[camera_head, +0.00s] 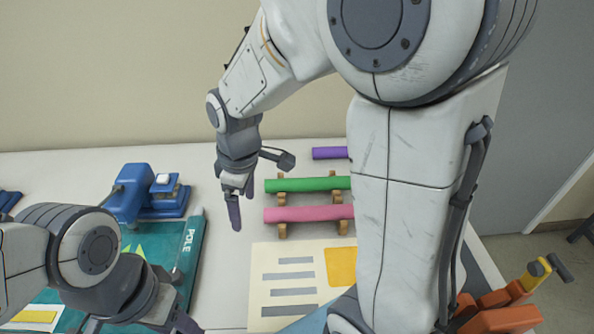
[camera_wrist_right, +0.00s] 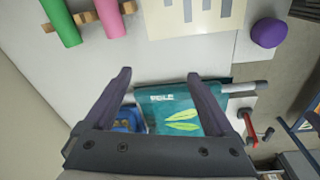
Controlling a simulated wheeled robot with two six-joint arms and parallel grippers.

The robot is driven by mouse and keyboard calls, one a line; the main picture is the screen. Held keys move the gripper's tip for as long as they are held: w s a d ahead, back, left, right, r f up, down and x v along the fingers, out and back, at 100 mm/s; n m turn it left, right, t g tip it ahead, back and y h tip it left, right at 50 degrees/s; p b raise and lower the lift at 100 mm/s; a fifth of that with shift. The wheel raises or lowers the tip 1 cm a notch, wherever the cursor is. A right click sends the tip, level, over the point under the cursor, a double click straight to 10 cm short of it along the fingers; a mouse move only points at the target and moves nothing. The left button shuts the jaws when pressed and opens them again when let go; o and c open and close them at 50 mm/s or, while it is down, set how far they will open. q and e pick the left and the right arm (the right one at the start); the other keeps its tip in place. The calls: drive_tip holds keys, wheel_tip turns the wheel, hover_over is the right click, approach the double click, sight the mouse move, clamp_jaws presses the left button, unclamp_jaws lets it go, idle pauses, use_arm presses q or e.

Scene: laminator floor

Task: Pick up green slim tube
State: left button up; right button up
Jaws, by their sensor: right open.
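The green slim tube (camera_head: 308,184) lies level across wooden supports on the table, behind a pink tube (camera_head: 305,213); my right arm stands in front of its right end. My right gripper (camera_head: 236,205) is open and empty, left of the tube and apart from it. In the right wrist view the green tube (camera_wrist_right: 62,22) shows at the top left, beyond the open fingers (camera_wrist_right: 159,78). My left gripper (camera_head: 184,300) is at the bottom left, partly cut off, and its jaws are unclear.
A purple tube (camera_head: 330,153) lies behind the green one. A blue device (camera_head: 150,195) and a teal pouch marked POLE (camera_head: 188,250) are to the left. A cream sheet with grey strips (camera_head: 265,290) lies in front of the tubes. Bare table shows left of the tubes.

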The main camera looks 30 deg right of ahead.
drive_tip(key=w+d+f+n, duration=0.1)
drive_tip(key=w+d+f, duration=0.1)
drive_tip(key=w+d, duration=0.8)
drive_tip(key=n+h+p, duration=0.1)
drive_tip(key=n, duration=0.1)
hover_over(311, 180)
drive_tip(key=s, duration=0.1)
drive_tip(key=f, duration=0.7)
drive_tip(key=shift+a+f, duration=0.15)
drive_tip(key=shift+a, duration=0.25)
drive_tip(key=shift+w+d+f+p, duration=0.15)
drive_tip(key=shift+w+f+p, duration=0.1)
drive_tip(key=shift+f, duration=0.7)
drive_tip(key=shift+w+d+f+p, duration=0.1)
drive_tip(key=shift+f+p, duration=0.15)
drive_tip(key=shift+f, duration=0.75)
drive_tip(key=shift+w+d+f+p, duration=0.15)
drive_tip(key=shift+w+f+p, duration=0.1)
drive_tip(key=shift+f, duration=0.7)
clamp_jaws()
drive_tip(key=shift+r, duration=0.1)
